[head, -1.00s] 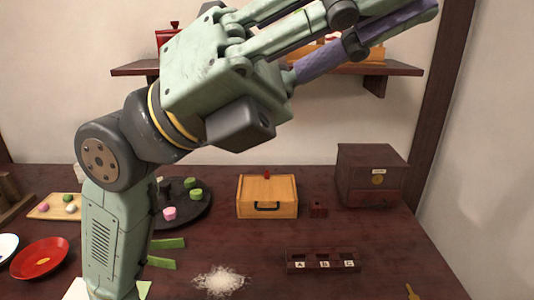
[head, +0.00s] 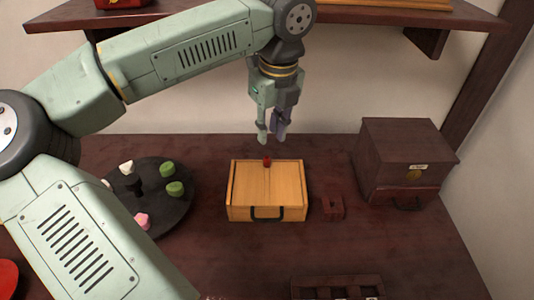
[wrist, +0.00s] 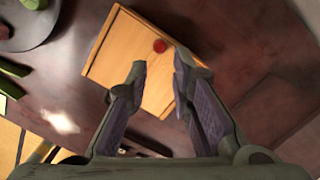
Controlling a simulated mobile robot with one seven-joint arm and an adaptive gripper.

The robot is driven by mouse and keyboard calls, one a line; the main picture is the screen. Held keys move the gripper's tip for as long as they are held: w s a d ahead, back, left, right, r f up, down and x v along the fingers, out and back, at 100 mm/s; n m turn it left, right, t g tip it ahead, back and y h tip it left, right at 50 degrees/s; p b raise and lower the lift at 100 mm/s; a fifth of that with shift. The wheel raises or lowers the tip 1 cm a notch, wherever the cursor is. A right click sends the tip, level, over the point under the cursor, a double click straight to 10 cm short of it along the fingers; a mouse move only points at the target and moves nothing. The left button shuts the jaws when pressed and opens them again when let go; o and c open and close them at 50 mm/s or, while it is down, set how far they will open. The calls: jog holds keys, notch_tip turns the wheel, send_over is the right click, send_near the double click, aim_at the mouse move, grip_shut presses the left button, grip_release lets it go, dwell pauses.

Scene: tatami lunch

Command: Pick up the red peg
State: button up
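The red peg (head: 267,161) is small and stands at the back edge of the top of a light wooden box (head: 267,186) with a dark front handle. In the wrist view the red peg (wrist: 159,46) shows as a round red top, just beyond the gap between my fingertips. My gripper (head: 271,139) points down above the back of the box, a little above the peg. In the wrist view my gripper (wrist: 159,64) is open, with its purple-padded fingers apart and nothing between them.
A dark chest (head: 405,165) stands at the right, with a small dark red block (head: 333,208) between it and the box. A round dark tray (head: 178,210) with sweets is at the left. A shelf (head: 350,15) hangs above, behind my arm. A slotted tray (head: 338,289) lies in front.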

aim_at(267, 158)
notch_tip(267, 158, down, 3)
jog(key=shift+f, duration=0.1)
jog(key=shift+w+a+f+p, duration=0.15)
jog(key=shift+f+p, duration=0.2)
jog(key=shift+f, duration=0.55)
jog(key=shift+w+a+f+p, duration=0.1)
jog(key=shift+f+p, duration=0.25)
jog(key=shift+f, duration=0.5)
jog(key=shift+w+a+f+p, duration=0.15)
jog(key=shift+f+p, duration=0.2)
jog(key=shift+f, duration=0.55)
jog(key=shift+d, duration=0.1)
jog(key=shift+c, duration=0.5)
jog(key=shift+c, duration=1.3)
jog(key=shift+r, duration=0.1)
